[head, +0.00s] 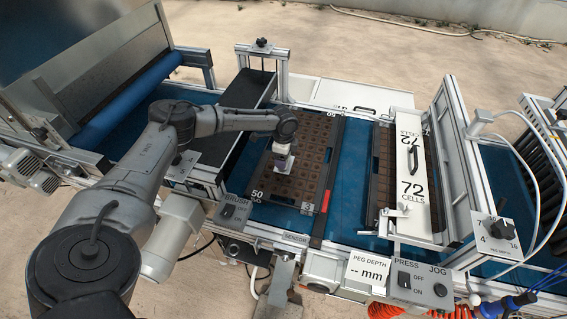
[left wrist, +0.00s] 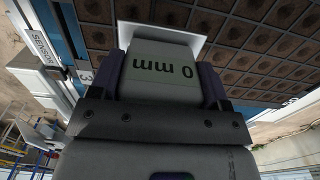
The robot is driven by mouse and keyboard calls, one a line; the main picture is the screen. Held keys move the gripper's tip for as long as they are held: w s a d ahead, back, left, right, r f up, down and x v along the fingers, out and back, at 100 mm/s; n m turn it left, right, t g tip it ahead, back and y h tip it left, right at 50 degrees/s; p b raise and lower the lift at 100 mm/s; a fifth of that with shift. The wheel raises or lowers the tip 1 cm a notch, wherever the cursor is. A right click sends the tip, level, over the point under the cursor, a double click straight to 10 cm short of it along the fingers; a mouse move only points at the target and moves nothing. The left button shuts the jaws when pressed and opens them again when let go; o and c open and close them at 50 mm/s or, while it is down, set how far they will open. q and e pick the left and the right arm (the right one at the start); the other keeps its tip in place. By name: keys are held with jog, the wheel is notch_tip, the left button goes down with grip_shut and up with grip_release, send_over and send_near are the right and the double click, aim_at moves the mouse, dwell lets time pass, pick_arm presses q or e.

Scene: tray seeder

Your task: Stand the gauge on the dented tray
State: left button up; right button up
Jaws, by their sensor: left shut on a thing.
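My left gripper (head: 282,150) is over the brown cell tray (head: 262,187) marked 50 and is shut on the white gauge (head: 281,164). In the left wrist view the gauge (left wrist: 160,72) sits between the two dark fingers (left wrist: 160,85), its face reading "0 mm" upside down, with a wider white plate at its far end. The tray's soil-filled cells (left wrist: 245,45) lie beyond that plate. I cannot tell whether the plate touches the tray. My right gripper is not in view.
The tray lies on a blue belt (head: 350,190). A white 72-cell press plate (head: 410,185) in a metal frame (head: 462,170) stands to the right. A brush frame (head: 262,75) stands behind left. The peg depth display (head: 368,268) at the front shows dashes.

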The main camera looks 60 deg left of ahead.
pick_arm(q)
notch_tip(320, 180, down, 3)
jog(key=shift+f, duration=0.35)
jog(key=shift+f, duration=0.1)
jog(key=o, duration=1)
jog(key=shift+f, duration=0.1)
jog(key=shift+r, duration=0.3)
notch_tip(320, 180, up, 10)
jog(key=shift+r+p, duration=0.25)
jog(key=shift+p, duration=0.2)
jog(key=shift+r, duration=0.65)
